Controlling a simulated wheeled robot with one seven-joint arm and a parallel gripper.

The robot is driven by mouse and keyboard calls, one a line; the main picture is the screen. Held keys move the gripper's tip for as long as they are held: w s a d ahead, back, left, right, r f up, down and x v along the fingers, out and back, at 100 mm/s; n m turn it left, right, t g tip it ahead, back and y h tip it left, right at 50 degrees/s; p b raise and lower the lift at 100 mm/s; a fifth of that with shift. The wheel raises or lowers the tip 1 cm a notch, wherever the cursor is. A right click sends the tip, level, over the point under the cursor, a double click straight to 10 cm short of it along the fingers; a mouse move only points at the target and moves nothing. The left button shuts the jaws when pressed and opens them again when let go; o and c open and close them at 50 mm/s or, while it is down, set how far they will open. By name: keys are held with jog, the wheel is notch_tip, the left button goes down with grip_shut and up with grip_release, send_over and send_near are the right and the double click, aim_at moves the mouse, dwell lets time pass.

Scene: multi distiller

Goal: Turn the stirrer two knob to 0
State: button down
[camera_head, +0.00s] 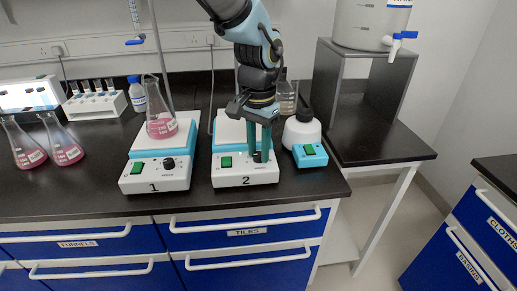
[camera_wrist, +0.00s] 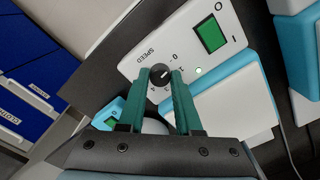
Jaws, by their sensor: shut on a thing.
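Stirrer two (camera_head: 232,179), a white and light blue unit marked 2, stands on the black bench. Its black knob (camera_wrist: 159,74) sits on the front panel, in a ring of numbers beside the word SPEED. A pale mark on the knob points roughly toward the 0 and 1 side; the exact number is too small to tell. My gripper (camera_wrist: 160,76) has its two green fingers shut on the knob, one on each side. In the head view my gripper (camera_head: 261,153) comes down from above and mostly hides the knob. A green switch (camera_wrist: 210,34) is beside it.
Stirrer one (camera_head: 150,182) with a pink flask (camera_head: 161,126) stands to the left. A blue-and-white device (camera_head: 310,155) is close on the right of my gripper. Flasks and a tube rack (camera_head: 95,106) are farther left. A grey stand (camera_head: 335,88) is behind right.

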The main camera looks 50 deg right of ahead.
aim_at(258, 154)
dwell(0.3)
jog(key=c, duration=0.6)
grip_release()
notch_tip(258, 154, up, 11)
jog(key=b, duration=0.1)
jog(key=shift+b, duration=0.35)
jog(key=shift+f, duration=0.1)
